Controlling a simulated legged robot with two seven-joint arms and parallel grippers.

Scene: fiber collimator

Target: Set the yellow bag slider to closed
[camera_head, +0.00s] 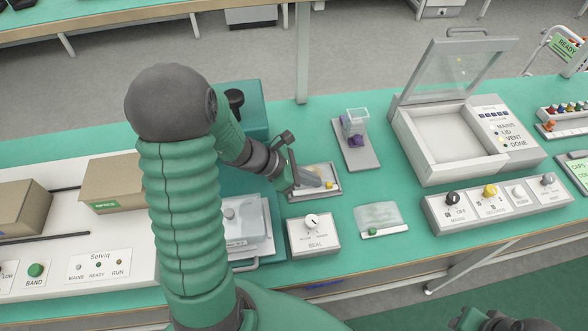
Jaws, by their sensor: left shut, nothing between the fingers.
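A small yellow piece (329,184), which looks like the yellow bag slider, sits at the right side of a small metal-rimmed tray (318,195) in the middle of the bench. Any bag it belongs to is hard to make out. My left gripper (308,180) is over this tray, just left of the yellow piece, shut and empty. I cannot tell whether its fingertips touch the piece. A clear bag (377,213) with a green slider (372,232) lies on the bench to the right.
A SEAL box (312,235) with a white knob stands in front of the tray. Further right are an open-lidded chamber (405,125) and a knob panel (470,212). Green bench shows around the bag.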

